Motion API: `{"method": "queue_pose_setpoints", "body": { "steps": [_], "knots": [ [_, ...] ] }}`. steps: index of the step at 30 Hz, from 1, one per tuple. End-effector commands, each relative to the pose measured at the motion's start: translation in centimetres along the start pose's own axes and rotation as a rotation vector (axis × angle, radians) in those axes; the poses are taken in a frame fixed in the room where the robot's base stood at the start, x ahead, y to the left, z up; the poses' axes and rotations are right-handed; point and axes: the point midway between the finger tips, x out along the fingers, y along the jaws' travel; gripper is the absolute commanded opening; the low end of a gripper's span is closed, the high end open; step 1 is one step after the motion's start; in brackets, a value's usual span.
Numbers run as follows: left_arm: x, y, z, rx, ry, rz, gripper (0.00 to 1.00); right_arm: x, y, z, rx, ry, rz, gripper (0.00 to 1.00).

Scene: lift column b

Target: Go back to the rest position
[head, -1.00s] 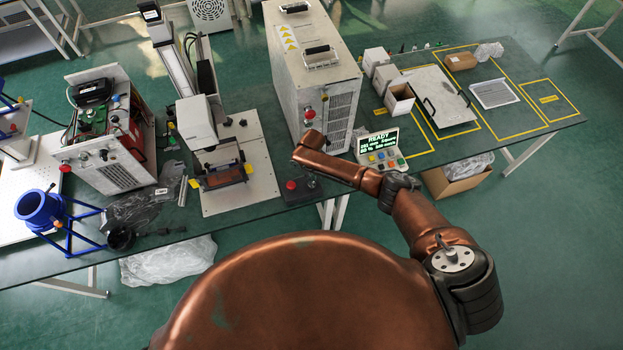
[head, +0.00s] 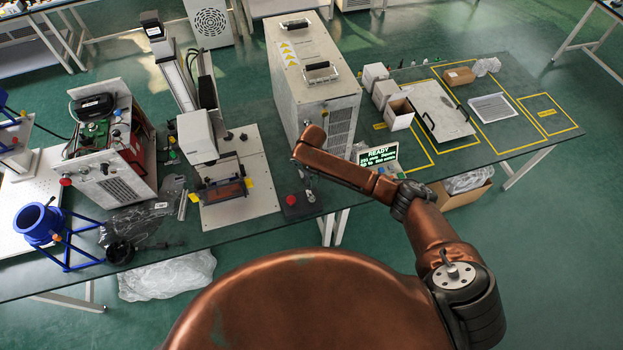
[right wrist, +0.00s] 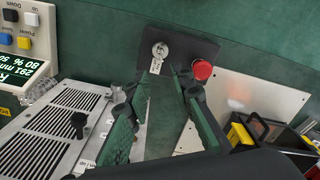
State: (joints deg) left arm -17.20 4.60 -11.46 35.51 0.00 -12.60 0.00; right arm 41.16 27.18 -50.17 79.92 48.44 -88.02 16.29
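My right arm (head: 345,172), copper-coloured, reaches over the front edge of the table in the head view. Its gripper is largely hidden beneath the arm there. In the right wrist view my right gripper (right wrist: 157,84) is open, with two green-padded fingers spread and nothing between them. Beyond the fingertips is a black switch box (right wrist: 180,45) with a tagged key (right wrist: 158,56) and a red button (right wrist: 202,70). The switch box also shows in the head view (head: 299,207), just below the arm. My left gripper is not in view.
A tall grey cabinet (head: 296,85) stands behind the arm. A lift-column machine (head: 200,140) is left of it. A control panel (head: 379,155) reading READY is partly covered by the arm. A blue stand (head: 40,225) is at far left. Yellow-marked zones lie right.

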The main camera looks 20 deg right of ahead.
Motion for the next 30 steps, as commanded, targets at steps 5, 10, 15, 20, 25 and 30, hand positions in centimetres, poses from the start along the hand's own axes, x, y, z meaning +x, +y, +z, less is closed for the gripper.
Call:
{"method": "queue_pose_setpoints", "body": {
  "steps": [5, 10, 15, 20, 25, 30],
  "knots": [
    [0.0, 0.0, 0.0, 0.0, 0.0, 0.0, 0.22, -1.8, -0.1, 0.0, -0.001, 0.0, -0.001, 0.22],
    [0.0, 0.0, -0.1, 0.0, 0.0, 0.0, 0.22, -2.1, -0.1, 0.0, 0.0, -0.001, -0.001, 0.22],
    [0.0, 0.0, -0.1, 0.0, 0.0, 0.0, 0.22, -2.1, -0.1, 0.0, -0.001, -0.001, -0.001, 0.22],
    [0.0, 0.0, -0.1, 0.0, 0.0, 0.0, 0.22, -2.0, -0.1, 0.0, -0.001, -0.001, -0.001, 0.22],
    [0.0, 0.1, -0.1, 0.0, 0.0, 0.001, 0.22, -1.9, -0.3, 0.1, -0.003, 0.0, -0.005, 0.22],
    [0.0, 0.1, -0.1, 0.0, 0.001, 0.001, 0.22, 0.1, -3.6, 1.9, -0.029, 0.033, -0.055, 0.22]
  ]
}}
